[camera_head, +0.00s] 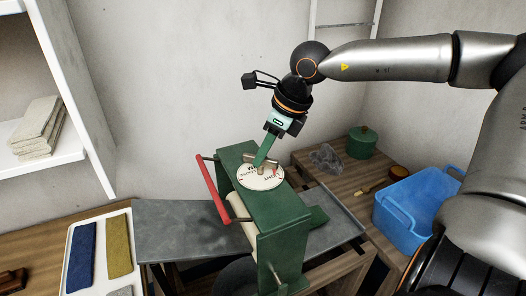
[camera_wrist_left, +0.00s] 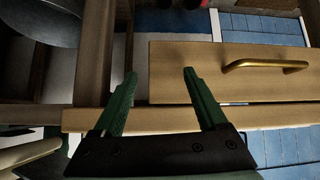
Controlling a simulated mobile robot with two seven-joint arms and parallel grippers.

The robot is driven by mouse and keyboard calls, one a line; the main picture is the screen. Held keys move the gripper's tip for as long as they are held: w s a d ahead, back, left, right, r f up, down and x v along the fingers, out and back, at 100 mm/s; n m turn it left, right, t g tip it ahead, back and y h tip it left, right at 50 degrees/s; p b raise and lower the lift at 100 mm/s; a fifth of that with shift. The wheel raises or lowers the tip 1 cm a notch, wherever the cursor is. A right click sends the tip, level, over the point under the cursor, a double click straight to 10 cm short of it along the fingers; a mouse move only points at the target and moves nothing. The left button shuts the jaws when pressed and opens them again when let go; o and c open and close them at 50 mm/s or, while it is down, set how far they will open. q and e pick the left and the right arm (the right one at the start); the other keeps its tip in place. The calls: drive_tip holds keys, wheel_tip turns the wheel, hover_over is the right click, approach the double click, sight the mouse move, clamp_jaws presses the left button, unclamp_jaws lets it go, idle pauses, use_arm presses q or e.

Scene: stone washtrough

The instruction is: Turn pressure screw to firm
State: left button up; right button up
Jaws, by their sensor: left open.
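The pressure screw (camera_head: 263,168) is a small tan wing-shaped handle. It stands on a round white dial (camera_head: 248,183) with upside-down lettering and a small red mark, on top of a green mangle (camera_head: 280,217). My right gripper (camera_head: 260,163) points down at the screw from above, its green fingers reaching the handle. The fingers show nearly edge-on, so I cannot tell whether they are closed on it. My left gripper (camera_wrist_left: 159,73) is open and empty in the left wrist view, and I do not see it in the head view.
The mangle has a red bar (camera_head: 213,190) on its left and stands on a grey slab (camera_head: 180,228). A blue basket (camera_head: 408,205) and green pot (camera_head: 361,142) are at right. A white tray (camera_head: 103,250) holds cloths at left. The left wrist view shows a brass-handled drawer (camera_wrist_left: 190,75).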

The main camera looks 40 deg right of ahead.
clamp_jaws()
drive_tip(key=shift+n, duration=0.3)
